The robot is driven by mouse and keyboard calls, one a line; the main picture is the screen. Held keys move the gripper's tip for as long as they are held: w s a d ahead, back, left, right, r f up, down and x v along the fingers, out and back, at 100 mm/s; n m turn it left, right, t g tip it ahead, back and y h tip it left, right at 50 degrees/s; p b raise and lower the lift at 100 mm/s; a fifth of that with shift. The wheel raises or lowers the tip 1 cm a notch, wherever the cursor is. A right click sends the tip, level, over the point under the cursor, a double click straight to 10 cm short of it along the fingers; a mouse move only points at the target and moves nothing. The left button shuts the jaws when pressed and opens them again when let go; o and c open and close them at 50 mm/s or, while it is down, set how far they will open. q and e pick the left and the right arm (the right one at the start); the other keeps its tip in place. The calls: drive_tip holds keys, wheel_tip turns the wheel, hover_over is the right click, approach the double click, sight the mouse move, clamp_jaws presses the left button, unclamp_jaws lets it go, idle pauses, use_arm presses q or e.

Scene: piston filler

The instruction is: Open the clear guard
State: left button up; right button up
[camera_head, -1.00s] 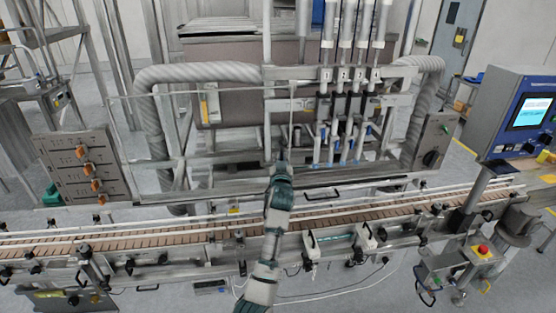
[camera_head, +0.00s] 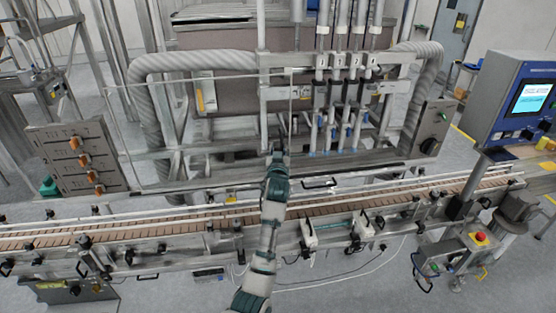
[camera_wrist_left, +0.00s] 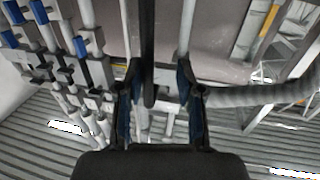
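The clear guard (camera_head: 200,105) is a see-through panel in front of the filling machine, left of the nozzles in the head view. Its thin edges show, with the right edge near my gripper. My left gripper (camera_head: 277,152) is at the guard's lower right, above the conveyor; my own wrist partly hides it. In the left wrist view my left gripper (camera_wrist_left: 156,85) has its two fingers apart. A dark upright bar (camera_wrist_left: 148,50), possibly the guard's handle, lies between them, nearer the left finger; I cannot tell if they touch. My right gripper is not in view.
The conveyor (camera_head: 150,222) with its rails runs across below the guard. Several nozzles (camera_head: 340,95) stand right of my gripper. A grey hose (camera_head: 145,120) is behind the guard. A control box (camera_head: 78,155) is left, a screen panel (camera_head: 525,100) right.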

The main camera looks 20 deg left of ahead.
use_arm(q)
drive_tip(key=v, duration=1.1)
drive_tip(key=shift+r, duration=0.1)
